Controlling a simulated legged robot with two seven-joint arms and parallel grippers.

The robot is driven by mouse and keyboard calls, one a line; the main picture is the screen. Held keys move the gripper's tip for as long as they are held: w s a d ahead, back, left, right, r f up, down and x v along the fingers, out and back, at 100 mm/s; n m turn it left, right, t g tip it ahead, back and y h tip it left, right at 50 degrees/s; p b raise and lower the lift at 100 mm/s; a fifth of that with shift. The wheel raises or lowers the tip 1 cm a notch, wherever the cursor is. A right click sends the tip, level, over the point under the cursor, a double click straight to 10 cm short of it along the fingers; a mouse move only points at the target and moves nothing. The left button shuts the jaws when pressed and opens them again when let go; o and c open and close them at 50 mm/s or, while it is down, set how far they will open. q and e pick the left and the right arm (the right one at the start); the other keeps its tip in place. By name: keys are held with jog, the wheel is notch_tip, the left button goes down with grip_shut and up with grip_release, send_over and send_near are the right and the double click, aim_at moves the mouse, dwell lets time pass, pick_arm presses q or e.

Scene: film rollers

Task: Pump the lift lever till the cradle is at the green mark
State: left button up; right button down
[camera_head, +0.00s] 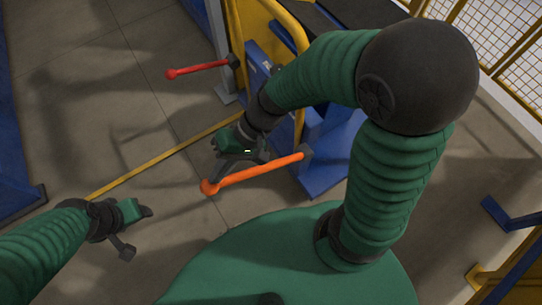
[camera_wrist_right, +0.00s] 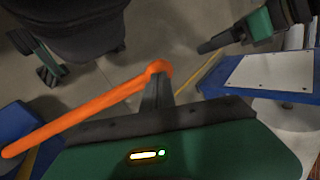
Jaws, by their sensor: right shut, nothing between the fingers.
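The orange lever (camera_head: 255,173) has a round knob at its left end and a dark pivot at its right end, on the blue and yellow machine. It slants across the right wrist view (camera_wrist_right: 85,108). My right gripper (camera_head: 240,159) is shut and empty, just above the middle of the lever in the head view. Its dark fingers (camera_wrist_right: 157,92) overlap the lever near the knob in the wrist view; I cannot tell if they touch. My left gripper (camera_head: 146,211) is apart, at lower left; its jaw state is unclear. I cannot make out the cradle or green mark.
A red lever (camera_head: 200,69) stands behind the orange one on the same machine. A yellow rail (camera_head: 291,22) curves beside my right arm. A yellow floor line (camera_head: 150,170) crosses open grey floor at left. A mesh fence (camera_head: 500,35) stands at upper right.

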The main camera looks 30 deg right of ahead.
jog(key=a+f+b, duration=0.1)
jog(key=f, duration=0.1)
jog(key=f+b, duration=0.2)
jog(key=a+f+b, duration=0.1)
jog(key=f+b, duration=0.1)
jog(key=shift+s+a, duration=0.1)
jog(key=shift+a, duration=0.25)
jog(key=shift+a+r, duration=0.1)
jog(key=shift+a, duration=0.05)
